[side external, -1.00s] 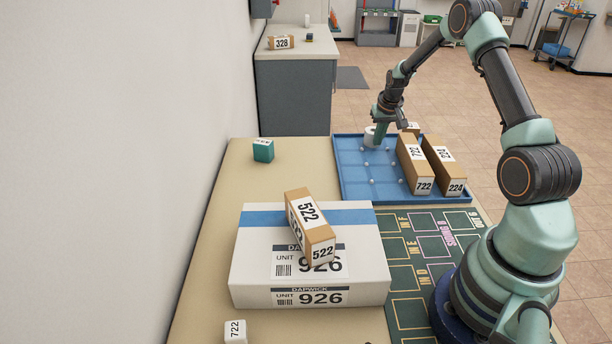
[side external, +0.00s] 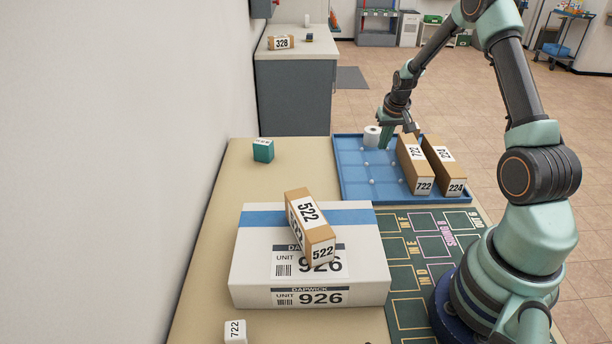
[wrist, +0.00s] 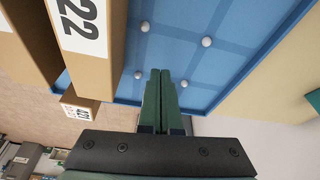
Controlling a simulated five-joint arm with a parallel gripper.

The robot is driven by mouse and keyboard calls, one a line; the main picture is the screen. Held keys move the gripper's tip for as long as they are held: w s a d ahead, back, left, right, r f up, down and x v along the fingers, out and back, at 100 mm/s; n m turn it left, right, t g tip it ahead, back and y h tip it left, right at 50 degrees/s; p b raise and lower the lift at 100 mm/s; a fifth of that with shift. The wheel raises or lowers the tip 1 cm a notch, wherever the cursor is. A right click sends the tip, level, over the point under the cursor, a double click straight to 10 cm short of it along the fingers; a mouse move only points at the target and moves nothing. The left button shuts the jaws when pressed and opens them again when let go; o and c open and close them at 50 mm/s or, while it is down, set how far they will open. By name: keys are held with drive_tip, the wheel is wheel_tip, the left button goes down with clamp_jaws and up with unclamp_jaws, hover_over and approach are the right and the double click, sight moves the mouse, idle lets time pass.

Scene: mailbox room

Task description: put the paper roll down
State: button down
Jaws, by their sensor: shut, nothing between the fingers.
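Long cardboard boxes marked 722 (side external: 415,163) and 224 (side external: 444,165) lie in the tray's right part. A teal box (side external: 263,150) stands left of the tray. A large white 926 box (side external: 262,257) carries a 522 box (side external: 310,226) nearer the camera.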

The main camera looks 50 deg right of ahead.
drive_tip(key=s+a+r+n, duration=0.1)
drive_tip(key=a+r, duration=0.3)
drive_tip(key=r, duration=0.3)
drive_tip(key=a+r+n, duration=0.1)
drive_tip(key=a+r, duration=0.4)
drive_tip(key=r, duration=0.2)
drive_tip(key=s+a+r+n+t+y, duration=0.1)
drive_tip(key=s+a+r, duration=0.3)
drive_tip(key=a, duration=0.7)
drive_tip(key=s+a+r+n+t+y, duration=0.1)
drive_tip(key=s+a+r+n, duration=0.3)
drive_tip(key=s+a, duration=0.3)
drive_tip(key=a, duration=0.4)
drive_tip(key=shift+s+a+t, duration=0.15)
drive_tip(key=shift+s+t, duration=0.05)
drive_tip(key=shift+t, duration=0.2)
